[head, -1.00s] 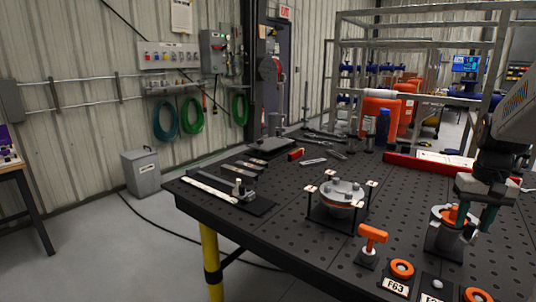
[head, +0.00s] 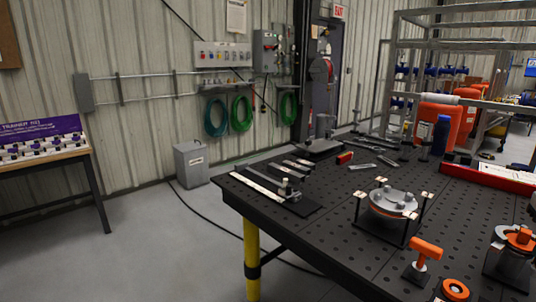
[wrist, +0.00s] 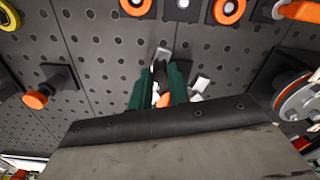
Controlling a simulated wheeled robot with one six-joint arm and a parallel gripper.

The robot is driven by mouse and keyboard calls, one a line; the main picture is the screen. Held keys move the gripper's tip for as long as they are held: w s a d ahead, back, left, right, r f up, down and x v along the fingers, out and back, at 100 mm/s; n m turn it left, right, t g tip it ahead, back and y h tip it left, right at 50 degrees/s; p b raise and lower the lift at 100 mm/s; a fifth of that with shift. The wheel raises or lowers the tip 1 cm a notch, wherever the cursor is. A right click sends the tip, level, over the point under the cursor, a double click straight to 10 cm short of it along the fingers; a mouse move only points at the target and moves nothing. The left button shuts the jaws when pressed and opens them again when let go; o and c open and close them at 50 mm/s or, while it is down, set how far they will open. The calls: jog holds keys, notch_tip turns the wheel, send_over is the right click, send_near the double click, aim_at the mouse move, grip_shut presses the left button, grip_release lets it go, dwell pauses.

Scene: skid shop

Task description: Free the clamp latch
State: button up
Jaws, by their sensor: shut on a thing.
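The clamp fixture (head: 512,258), a grey cup-like body with an orange top on a dark base plate, stands at the right edge of the table in the head view. My gripper is not clearly visible there. In the wrist view my gripper (wrist: 158,80) has green fingers, shut on a small part of the clamp that looks like its latch. A grey metal tip (wrist: 162,54) and an orange piece (wrist: 163,100) show between the fingers. A pale block shows just right of them. The fingers and gripper body hide most of the clamp.
On the perforated black table (head: 330,225) are a round flange on a four-post stand (head: 392,203), an orange T-handle (head: 426,250) and an orange ring (head: 455,290). A red tray (head: 490,180) lies behind.

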jog(key=shift+s+d, duration=0.1)
jog(key=shift+s, duration=0.15)
jog(key=shift+s+d, duration=0.1)
jog(key=shift+s+d, duration=0.25)
jog(key=shift+s, duration=0.05)
jog(key=shift+d, duration=0.1)
dwell(0.3)
jog(key=shift+s+d, duration=0.25)
jog(key=shift+d, duration=0.05)
jog(key=o, duration=0.7)
jog(key=shift+o, duration=1.3)
